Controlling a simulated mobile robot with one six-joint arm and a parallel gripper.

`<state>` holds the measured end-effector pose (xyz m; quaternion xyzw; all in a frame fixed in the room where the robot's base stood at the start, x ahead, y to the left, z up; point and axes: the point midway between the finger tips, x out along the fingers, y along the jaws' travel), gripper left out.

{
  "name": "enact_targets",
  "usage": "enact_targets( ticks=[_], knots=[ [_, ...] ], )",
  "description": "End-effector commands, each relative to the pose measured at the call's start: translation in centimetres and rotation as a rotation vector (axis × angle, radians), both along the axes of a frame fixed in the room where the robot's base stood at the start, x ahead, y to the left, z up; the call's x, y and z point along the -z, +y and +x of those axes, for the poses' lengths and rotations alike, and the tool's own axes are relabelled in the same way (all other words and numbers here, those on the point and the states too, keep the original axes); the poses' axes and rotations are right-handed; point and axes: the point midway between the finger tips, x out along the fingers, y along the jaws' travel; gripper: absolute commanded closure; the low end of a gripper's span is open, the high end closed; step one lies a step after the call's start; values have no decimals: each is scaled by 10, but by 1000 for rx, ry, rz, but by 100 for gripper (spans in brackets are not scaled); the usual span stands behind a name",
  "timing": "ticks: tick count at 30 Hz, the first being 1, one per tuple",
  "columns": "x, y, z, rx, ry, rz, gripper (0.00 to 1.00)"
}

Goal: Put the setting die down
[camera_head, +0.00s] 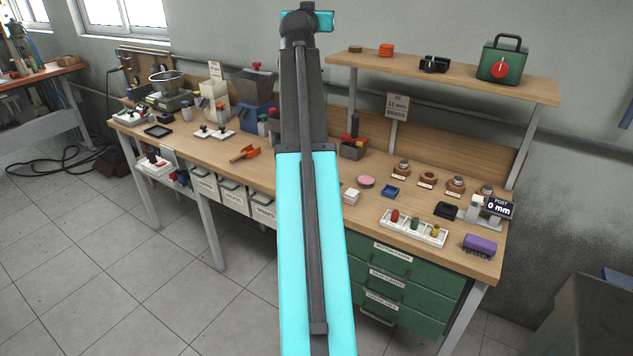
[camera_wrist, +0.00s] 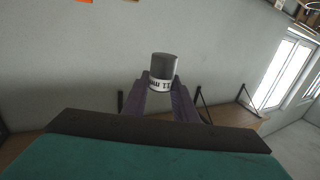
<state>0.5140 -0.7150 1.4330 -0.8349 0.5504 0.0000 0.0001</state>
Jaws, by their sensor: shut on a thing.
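In the wrist view, my gripper (camera_wrist: 160,88) is shut on the setting die (camera_wrist: 165,66), a grey cylinder with a white band. The band's lettering is upside down and seems to read 11 mm. The die is held up between the two fingertips, with the grey wall behind it and no surface touching it that I can see. In the head view, my arm rises through the middle of the picture and I cannot make out the gripper or the die there.
The wooden workbench (camera_head: 340,182) carries several labelled ring-topped pieces (camera_head: 427,178), a white tray of coloured pieces (camera_head: 413,228), a purple brush (camera_head: 480,245) and a 0 mm display (camera_head: 499,207). A sign (camera_head: 397,106) reads 11 mm brass. An upper shelf (camera_head: 460,80) holds a green box (camera_head: 502,62).

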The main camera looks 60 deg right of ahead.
Motion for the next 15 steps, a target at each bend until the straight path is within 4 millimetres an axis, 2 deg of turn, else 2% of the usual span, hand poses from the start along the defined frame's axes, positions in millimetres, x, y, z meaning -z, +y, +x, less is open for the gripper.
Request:
enact_targets(
  ticks=[8,15],
  knots=[
    [10,2,-3,0,0,-1,100],
    [42,11,-9,-8,-2,1,100]
  ],
)
